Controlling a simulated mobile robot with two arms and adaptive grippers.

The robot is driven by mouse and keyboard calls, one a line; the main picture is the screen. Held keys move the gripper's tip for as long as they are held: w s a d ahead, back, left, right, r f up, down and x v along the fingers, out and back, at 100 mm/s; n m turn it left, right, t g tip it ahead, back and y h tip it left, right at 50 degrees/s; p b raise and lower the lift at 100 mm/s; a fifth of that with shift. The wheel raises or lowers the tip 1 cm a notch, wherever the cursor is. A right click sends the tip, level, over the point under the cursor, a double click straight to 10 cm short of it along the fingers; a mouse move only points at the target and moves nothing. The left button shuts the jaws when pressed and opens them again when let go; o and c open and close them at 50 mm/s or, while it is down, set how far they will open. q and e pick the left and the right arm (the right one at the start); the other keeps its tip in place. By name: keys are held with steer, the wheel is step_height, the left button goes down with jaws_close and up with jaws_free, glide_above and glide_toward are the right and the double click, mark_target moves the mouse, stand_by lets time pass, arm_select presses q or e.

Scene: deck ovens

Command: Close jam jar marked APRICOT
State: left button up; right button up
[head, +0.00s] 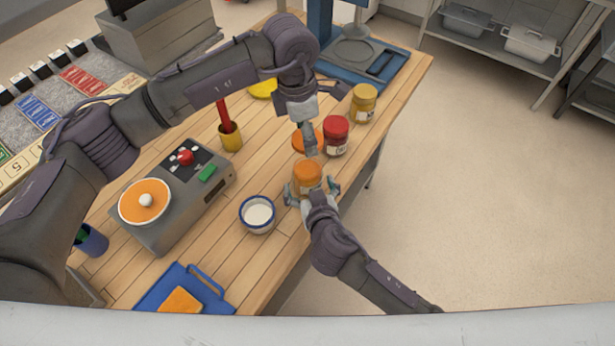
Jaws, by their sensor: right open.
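An orange jar (307,177) stands upright near the right edge of the wooden table; its label is too small to read. My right gripper (312,189) is open, with a finger on either side of this jar. I cannot tell whether the fingers touch it. A flat orange disc (299,142), which looks like a lid, shows just behind the jar. My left gripper (311,150) points down in front of the disc, above and behind the jar. Its fingers partly cover the disc, and I cannot tell whether they are shut on it.
A red jar (336,135) and a yellow jar (364,103) stand behind, near the table's right edge. A white bowl with a blue rim (257,213) stands left of the orange jar. A grey device with an orange plate (146,202) is farther left. Bare table lies between.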

steer(key=shift+x, duration=1.55)
steer(key=c, duration=1.6)
arm_select(q)
glide_above(307, 169)
steer(key=shift+s+a+f, duration=0.1)
steer(key=shift+a+f, duration=0.05)
steer(key=shift+f, duration=1.1)
steer(key=shift+s+a+f, duration=0.1)
steer(key=shift+f, duration=1.15)
steer(key=shift+f, duration=0.1)
steer(key=shift+f, duration=0.8)
steer(key=shift+f, duration=0.55)
arm_select(e)
steer(key=shift+s+f, duration=0.1)
